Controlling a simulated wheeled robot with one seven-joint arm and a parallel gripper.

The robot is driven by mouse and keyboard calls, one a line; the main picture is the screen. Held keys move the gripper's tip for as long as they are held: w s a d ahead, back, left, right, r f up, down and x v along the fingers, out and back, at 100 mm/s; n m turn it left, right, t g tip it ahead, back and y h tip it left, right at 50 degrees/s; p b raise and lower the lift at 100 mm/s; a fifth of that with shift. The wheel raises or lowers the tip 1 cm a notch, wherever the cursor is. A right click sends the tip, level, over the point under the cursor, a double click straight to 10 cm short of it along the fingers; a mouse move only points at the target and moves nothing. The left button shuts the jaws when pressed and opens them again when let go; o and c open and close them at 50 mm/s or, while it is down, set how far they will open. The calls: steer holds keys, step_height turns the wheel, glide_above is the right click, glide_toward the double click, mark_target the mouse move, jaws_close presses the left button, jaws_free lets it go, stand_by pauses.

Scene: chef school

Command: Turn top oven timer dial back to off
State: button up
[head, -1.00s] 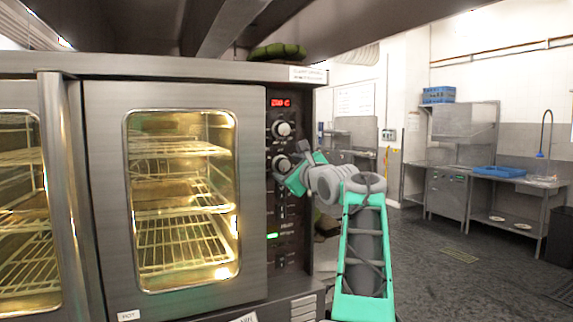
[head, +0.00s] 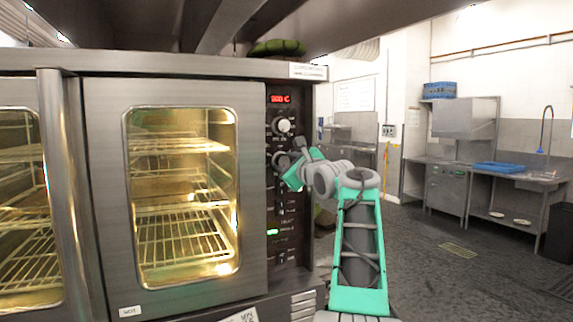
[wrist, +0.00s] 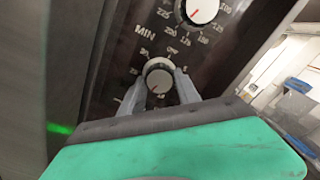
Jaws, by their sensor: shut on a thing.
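The timer dial (wrist: 158,77) is a round knob with a silver-grey face, on the dark control panel, under the letters MIN. In the wrist view its red mark points to the lower left, away from the OFF print (wrist: 172,51) above the knob. My gripper (wrist: 158,88) has its two grey fingers on either side of the knob and is shut on it. In the head view my gripper (head: 289,161) reaches the panel from the right and partly hides the timer dial (head: 280,158).
The temperature dial (head: 284,125) sits just above, below a red display (head: 280,99); it also shows in the wrist view (wrist: 200,10). The lit oven door (head: 180,190) is closed, left of the panel. Open floor (head: 430,240) lies to the right.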

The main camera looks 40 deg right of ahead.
jaws_close()
steer(key=shift+n, duration=0.3)
